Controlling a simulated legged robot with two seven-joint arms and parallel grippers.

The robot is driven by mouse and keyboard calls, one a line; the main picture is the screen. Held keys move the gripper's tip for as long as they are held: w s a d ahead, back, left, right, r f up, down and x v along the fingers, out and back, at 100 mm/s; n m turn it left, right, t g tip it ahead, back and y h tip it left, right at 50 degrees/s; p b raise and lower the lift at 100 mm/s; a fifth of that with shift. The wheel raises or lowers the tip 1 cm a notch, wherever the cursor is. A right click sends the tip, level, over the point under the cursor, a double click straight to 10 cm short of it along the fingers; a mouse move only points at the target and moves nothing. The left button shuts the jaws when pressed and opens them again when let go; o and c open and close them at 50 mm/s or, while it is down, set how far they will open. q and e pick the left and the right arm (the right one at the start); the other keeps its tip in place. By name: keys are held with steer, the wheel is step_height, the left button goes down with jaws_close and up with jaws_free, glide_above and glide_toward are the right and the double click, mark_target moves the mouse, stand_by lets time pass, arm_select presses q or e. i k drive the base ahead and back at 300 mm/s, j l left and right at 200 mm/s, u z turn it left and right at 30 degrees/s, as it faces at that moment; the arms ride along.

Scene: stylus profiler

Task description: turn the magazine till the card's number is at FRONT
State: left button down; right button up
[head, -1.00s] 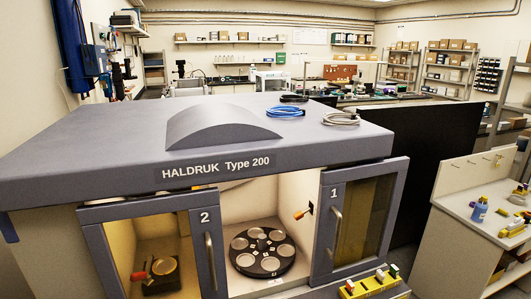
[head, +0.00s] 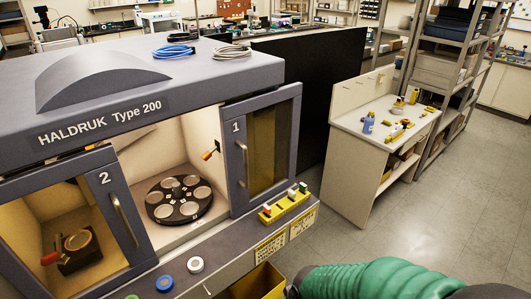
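The magazine (head: 177,199) is a round black disc with several pale round pockets. It sits inside the lit middle chamber of the grey HALDRUK Type 200 cabinet (head: 97,120), between door 2 (head: 116,205) and door 1 (head: 240,165). Small white marks lie between its pockets, too small to read. Two yellow cards (head: 270,248) (head: 302,222) are on the cabinet's front ledge face, and their print is too small to read. Neither gripper shows; only my green-sleeved arm comes in at the bottom right.
An orange-tipped lever (head: 210,153) is on the chamber's right wall. A yellow tray (head: 284,206) with small coloured pieces stands on the ledge below door 1. Blue, white and green round buttons (head: 164,283) line the ledge. A side bench (head: 375,130) stands right, with clear floor before it.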

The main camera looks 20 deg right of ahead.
mark_target(178, 199)
steer(key=k+l+z, duration=0.2)
steer(key=k, duration=0.3)
steer(key=k+l+z, duration=0.2)
steer(key=k+l, duration=0.2)
steer(key=i+l, duration=0.15)
steer(key=i, duration=0.55)
steer(key=i+l, duration=0.15)
steer(key=i, duration=0.5)
steer(key=i+j, duration=0.15)
steer(key=i, duration=0.15)
steer(key=i+j, duration=0.1)
steer(key=i, duration=0.2)
steer(key=z, duration=0.05)
